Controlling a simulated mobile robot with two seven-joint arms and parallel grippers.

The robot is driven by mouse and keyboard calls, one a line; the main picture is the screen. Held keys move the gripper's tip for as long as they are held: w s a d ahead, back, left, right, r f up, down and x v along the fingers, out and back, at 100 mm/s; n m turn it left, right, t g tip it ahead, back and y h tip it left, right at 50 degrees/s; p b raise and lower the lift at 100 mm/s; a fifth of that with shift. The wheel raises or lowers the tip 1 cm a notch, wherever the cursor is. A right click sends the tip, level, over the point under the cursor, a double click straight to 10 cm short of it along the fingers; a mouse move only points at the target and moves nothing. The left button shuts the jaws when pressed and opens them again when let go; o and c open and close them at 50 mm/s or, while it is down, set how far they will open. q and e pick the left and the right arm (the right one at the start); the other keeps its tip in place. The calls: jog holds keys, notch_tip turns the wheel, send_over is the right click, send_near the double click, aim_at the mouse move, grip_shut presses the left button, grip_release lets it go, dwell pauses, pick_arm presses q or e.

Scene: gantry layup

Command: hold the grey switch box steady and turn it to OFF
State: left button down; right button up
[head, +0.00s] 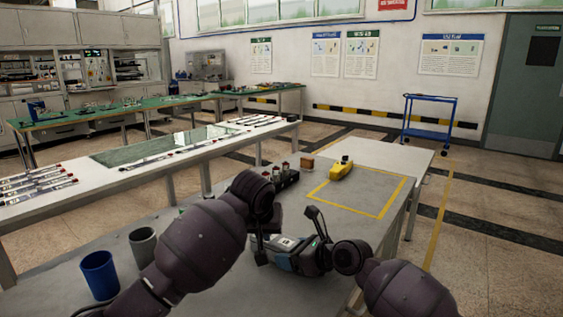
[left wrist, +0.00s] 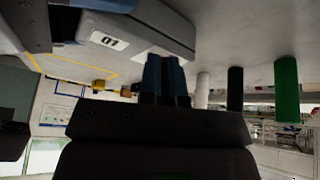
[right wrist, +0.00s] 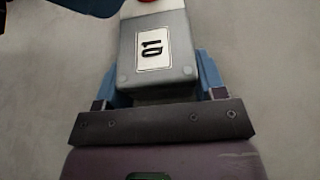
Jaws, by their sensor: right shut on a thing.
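The grey switch box (head: 286,258) sits on the near grey table in front of me, between my two grippers. In the right wrist view the box (right wrist: 182,58) carries a white label, and part of something red (right wrist: 148,1) shows at the top edge. My right gripper (right wrist: 162,80) is shut on the box, one blue finger on each side. My left gripper (left wrist: 166,60) has its blue fingers close together, shut, beside the box (left wrist: 165,22) in the left wrist view. I cannot tell whether they touch it. The switch's setting is hidden.
A blue cup (head: 100,275) and a grey cup (head: 143,246) stand at the table's left. A yellow object (head: 341,170) lies by a yellow taped outline (head: 398,198). The taped area is mostly clear.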

pick_arm(q)
jog(key=shift+s+d+f, duration=0.1)
jog(key=shift+s+f, duration=0.05)
jog(key=shift+f, duration=0.05)
pick_arm(e)
jog(key=shift+a+r, duration=0.25)
jog(key=shift+a, duration=0.05)
pick_arm(q)
jog(key=shift+s, duration=0.3)
pick_arm(e)
jog(key=shift+d+f, duration=0.15)
jog(key=shift+d, duration=0.1)
pick_arm(q)
notch_tip(320, 180, up, 6)
jog(key=shift+w+a+r, duration=0.15)
jog(key=shift+a+r, duration=0.05)
pick_arm(e)
jog(key=o, duration=1.1)
jog(key=shift+o, duration=0.2)
